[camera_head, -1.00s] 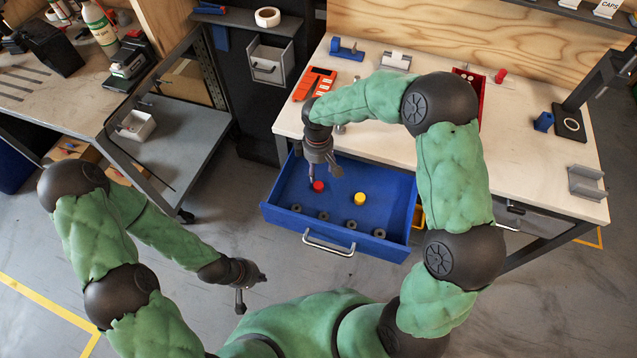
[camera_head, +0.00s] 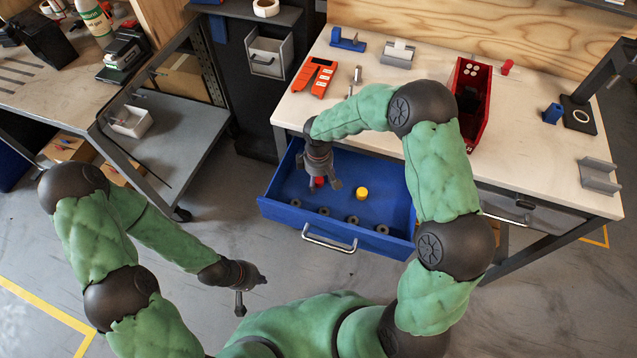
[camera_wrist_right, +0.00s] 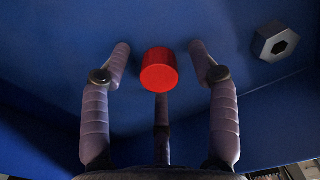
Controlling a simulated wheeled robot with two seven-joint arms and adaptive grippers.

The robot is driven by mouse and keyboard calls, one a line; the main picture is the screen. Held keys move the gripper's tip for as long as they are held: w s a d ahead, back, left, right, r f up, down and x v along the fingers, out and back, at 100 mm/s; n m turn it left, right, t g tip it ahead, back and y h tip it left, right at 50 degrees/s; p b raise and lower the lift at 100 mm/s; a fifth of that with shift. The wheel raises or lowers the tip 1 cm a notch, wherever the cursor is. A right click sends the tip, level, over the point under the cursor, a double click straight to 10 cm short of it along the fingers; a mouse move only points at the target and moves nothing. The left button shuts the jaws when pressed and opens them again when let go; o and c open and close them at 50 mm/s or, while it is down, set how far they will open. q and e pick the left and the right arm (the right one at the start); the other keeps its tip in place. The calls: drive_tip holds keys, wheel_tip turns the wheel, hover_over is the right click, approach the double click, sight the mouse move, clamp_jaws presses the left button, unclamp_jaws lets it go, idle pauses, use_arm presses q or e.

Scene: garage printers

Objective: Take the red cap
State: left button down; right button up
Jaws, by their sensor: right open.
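The red cap (camera_head: 320,181) is in the open blue drawer (camera_head: 281,212), partly hidden by my right gripper in the head view. My right gripper (camera_head: 324,184) points down into the drawer over the cap. In the right wrist view the red cap (camera_wrist_right: 159,70) sits between the spread fingers of my right gripper (camera_wrist_right: 160,62), with a gap on each side. A third finger lies below the cap in that view. My left gripper (camera_head: 252,290) hangs over the floor, away from the drawer; its opening is unclear.
A yellow cap (camera_head: 361,193) stands right of the red one. Several grey nuts (camera_head: 352,219) lie along the drawer's front, and one nut (camera_wrist_right: 275,42) shows in the wrist view. The drawer walls are close around. The workbench (camera_head: 540,150) is above, with a red bin (camera_head: 470,100).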

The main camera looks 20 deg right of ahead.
drive_tip(key=shift+r, duration=0.1)
drive_tip(key=c, duration=0.8)
drive_tip(key=shift+c, duration=0.2)
drive_tip(key=shift+r, duration=0.1)
